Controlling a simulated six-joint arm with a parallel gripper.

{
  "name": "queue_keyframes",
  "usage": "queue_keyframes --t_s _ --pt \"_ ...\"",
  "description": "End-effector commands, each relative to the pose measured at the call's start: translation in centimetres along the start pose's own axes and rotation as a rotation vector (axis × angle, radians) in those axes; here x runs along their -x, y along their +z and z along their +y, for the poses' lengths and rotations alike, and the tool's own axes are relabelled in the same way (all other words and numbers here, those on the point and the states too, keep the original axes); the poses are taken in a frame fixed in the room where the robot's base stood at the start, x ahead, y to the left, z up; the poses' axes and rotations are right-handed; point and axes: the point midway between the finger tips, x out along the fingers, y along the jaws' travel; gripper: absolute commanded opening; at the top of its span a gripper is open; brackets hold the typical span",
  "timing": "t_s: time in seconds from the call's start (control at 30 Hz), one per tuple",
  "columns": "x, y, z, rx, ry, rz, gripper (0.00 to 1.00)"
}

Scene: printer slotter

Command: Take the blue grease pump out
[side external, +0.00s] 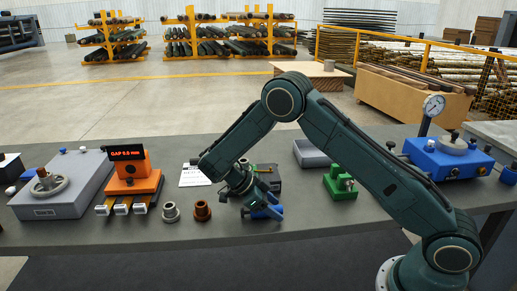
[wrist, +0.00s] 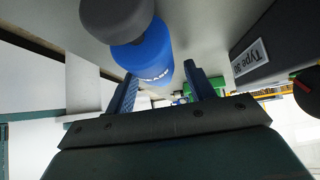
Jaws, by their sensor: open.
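The blue grease pump (side external: 268,212) is low at the bench's front middle, right at my gripper (side external: 252,204). In the wrist view the pump (wrist: 146,55) is a blue cylinder with pale lettering and a grey end. My gripper (wrist: 161,76) is open there, with one finger on each side of the pump's lower part. I cannot tell whether either finger touches it. In the side view my wrist hides part of the pump and of the dark box (side external: 271,178) behind it. That box appears in the wrist view with a "Type 30" label (wrist: 250,57).
A green fixture (side external: 340,184), a grey tray (side external: 311,152) and a blue gauge unit (side external: 448,158) are to the right. The front bench strip is clear.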

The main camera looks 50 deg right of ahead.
Motion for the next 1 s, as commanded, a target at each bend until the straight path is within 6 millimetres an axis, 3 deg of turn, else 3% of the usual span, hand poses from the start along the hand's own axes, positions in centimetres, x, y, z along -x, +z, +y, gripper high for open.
queue_keyframes --t_s 0.43,1.0 --pt "3.1 0.1 0.0 -0.001 -0.002 -0.003 0.54" --pt "7.3 -4.1 0.0 -0.001 -0.002 -0.003 0.54"
